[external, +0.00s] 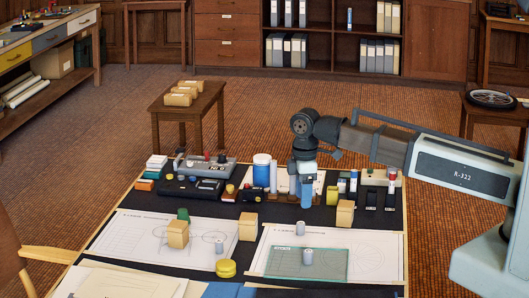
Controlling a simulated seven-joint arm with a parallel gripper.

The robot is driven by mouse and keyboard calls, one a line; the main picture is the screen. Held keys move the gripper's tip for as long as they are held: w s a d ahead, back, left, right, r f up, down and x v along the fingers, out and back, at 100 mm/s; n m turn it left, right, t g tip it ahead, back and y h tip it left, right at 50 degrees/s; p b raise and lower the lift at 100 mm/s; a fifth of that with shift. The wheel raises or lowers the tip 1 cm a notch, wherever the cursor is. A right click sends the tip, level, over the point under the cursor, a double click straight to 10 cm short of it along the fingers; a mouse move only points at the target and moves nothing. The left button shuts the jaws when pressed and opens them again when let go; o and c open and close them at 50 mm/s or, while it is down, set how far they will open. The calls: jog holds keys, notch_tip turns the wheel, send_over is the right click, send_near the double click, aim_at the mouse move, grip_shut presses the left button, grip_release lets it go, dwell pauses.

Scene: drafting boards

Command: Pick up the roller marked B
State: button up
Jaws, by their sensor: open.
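Small grey cylinders, which look like rollers, stand on the drafting sheets in the external view. One grey roller (220,246) is on the left sheet. Another grey roller (300,228) is near the top of the right sheet. A third grey roller (308,257) stands on a greenish transparent plate (280,263). Any letters on them are too small to read, so I cannot tell which is B. My gripper (306,203) points down above the back of the board, behind the rollers and apart from them. It is open, with nothing visible in it.
Wooden blocks (178,234), (247,226) and (345,213) stand around the sheets. A blue-white canister (262,170), black devices and bottles crowd the back edge. The right sheet's right part is clear.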

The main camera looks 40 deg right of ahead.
aim_at(301, 222)
jog(key=shift+w+a+f, duration=0.1)
jog(key=shift+w+f, duration=0.05)
jog(key=shift+f, duration=2.3)
jog(key=shift+w+f, duration=0.1)
jog(key=shift+f, duration=2.3)
grip_shut()
